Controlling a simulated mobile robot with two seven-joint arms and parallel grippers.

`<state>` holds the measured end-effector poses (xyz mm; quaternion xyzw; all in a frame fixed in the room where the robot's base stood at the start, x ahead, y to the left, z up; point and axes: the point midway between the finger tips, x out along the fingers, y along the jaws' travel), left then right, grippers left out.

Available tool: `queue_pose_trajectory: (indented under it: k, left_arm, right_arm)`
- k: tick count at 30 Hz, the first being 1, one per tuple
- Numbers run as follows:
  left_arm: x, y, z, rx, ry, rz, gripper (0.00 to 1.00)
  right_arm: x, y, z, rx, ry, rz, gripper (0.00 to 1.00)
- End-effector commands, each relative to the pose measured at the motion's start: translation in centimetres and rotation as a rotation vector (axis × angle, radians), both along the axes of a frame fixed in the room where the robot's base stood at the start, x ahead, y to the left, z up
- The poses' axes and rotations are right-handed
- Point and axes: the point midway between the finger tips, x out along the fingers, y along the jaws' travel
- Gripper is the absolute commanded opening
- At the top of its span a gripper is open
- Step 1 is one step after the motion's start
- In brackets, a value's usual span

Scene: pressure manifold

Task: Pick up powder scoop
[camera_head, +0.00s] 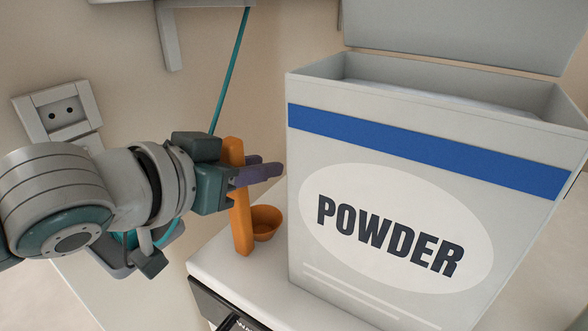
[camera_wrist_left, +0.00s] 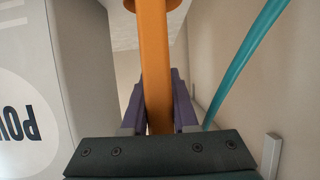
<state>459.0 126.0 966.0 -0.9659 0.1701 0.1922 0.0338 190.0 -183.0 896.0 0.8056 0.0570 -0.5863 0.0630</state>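The powder scoop is orange, with a long upright handle (camera_head: 241,222) and a small round cup (camera_head: 265,222) at its lower end. It is close to the left side of the powder box (camera_head: 340,130). My left gripper (camera_head: 262,172) has its purple fingers on either side of the handle, near its upper part. In the left wrist view the handle (camera_wrist_left: 154,60) runs between the fingers (camera_wrist_left: 158,100), which appear to press against both sides. I cannot tell whether the cup touches the white surface below. My right gripper is not in view.
The large box stands open on a white counter (camera_head: 215,262), with its lid (camera_head: 460,30) raised behind. A teal cable (camera_head: 230,70) hangs behind the gripper and shows close by in the left wrist view (camera_wrist_left: 240,65). A wall socket (camera_head: 62,112) is at left.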

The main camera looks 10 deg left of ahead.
Motion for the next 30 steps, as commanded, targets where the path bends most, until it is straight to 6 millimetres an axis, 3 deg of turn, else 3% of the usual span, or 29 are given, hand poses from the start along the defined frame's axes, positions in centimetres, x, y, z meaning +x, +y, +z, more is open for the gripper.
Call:
queue_pose_trajectory:
  k: [6,22,30]
  left_arm:
    - [0.0,0.0,0.0,0.000,0.000,0.000,0.00]
    - [0.0,0.0,0.2,0.000,-0.001,0.000,0.00]
    - [0.1,0.0,2.9,0.000,-0.004,-0.001,0.00]
  right_arm:
    - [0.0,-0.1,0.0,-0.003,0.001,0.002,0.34]
    - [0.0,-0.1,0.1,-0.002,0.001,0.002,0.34]
    - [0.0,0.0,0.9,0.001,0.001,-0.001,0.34]
